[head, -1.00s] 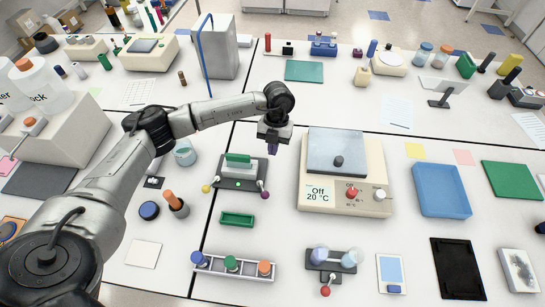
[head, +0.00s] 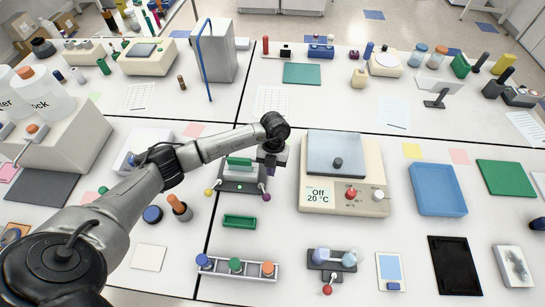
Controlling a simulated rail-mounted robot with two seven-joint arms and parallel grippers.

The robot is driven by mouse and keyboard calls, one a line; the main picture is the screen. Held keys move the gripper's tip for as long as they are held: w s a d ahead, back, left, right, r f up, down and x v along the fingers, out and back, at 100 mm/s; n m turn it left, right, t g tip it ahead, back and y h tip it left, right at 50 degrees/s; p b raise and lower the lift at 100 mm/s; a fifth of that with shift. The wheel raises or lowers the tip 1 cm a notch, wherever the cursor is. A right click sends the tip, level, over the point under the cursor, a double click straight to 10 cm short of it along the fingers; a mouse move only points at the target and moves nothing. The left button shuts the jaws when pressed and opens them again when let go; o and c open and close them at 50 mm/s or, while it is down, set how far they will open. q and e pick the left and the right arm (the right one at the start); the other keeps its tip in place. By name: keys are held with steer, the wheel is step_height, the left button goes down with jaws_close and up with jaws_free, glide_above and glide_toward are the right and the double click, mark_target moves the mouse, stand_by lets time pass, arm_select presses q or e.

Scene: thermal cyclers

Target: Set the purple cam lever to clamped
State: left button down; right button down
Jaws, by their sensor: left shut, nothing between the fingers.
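The purple cam lever (head: 266,197) is a short lever with a purple ball knob at the front right corner of a small dark clamp fixture (head: 231,187). A green block (head: 239,162) on a pale piece sits on this fixture. A yellow-knobbed lever (head: 208,192) is at its front left corner. My left gripper (head: 270,170) points down just behind the purple knob, by the fixture's right side. It is shut and empty. Its fingertips are small here, and I cannot tell whether they touch the lever. My right gripper is not in view.
A cycler (head: 345,195) reading "Off 20 °C" stands close to the right of the fixture. A green tray (head: 239,221) and a rack with coloured caps (head: 236,268) lie in front.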

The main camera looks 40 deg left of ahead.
mark_target(264, 192)
arm_select(q)
steer(key=shift+s+d+f+p, duration=0.25)
steer(key=shift+s+d+f, duration=0.15)
steer(key=shift+s+f, duration=0.15)
steer(key=shift+s+d+f+p, duration=0.25)
steer(key=shift+s+d+f, duration=0.15)
steer(key=shift+s, duration=0.2)
steer(key=shift+s+d+f, duration=0.2)
steer(key=shift+s+d, duration=0.2)
steer(key=shift+s, duration=0.3)
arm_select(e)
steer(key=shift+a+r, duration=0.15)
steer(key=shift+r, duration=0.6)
